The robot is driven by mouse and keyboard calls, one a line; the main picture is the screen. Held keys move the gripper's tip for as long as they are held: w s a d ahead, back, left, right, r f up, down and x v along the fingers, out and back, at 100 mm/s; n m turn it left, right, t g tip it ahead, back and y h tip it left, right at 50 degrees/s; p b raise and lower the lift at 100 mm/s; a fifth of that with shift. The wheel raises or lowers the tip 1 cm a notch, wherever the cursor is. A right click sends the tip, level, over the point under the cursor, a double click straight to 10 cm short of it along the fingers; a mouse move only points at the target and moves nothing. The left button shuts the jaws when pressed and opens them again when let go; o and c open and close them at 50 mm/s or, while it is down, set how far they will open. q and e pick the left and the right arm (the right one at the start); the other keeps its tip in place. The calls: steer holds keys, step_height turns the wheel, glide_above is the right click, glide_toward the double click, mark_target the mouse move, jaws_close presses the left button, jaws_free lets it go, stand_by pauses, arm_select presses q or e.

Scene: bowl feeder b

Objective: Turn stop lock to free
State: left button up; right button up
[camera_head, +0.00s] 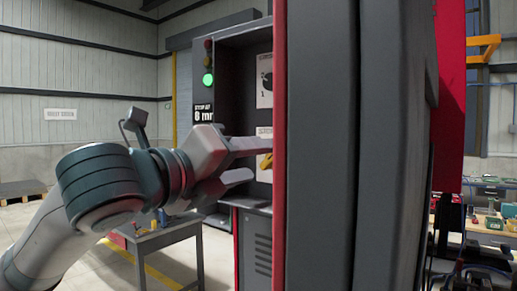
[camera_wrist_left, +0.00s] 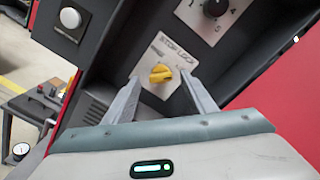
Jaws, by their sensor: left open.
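The stop lock is a yellow knob (camera_wrist_left: 160,73) on a light plate labelled STOP LOCK (camera_wrist_left: 179,51) in the left wrist view. My right gripper is not in view.
A numbered black selector dial (camera_wrist_left: 215,7) sits above the lock plate, and a white round button (camera_wrist_left: 70,18) is to its left. A lit green lamp (camera_head: 208,79) is on the cabinet. A large dark-grey machine body (camera_head: 345,150) with a red edge blocks the middle. A small table (camera_head: 160,238) stands below my left arm.

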arm_select(q)
steer(key=shift+p+x, duration=0.3)
steer(key=shift+x, duration=0.75)
steer(key=shift+c, duration=0.6)
steer(key=c, duration=0.9)
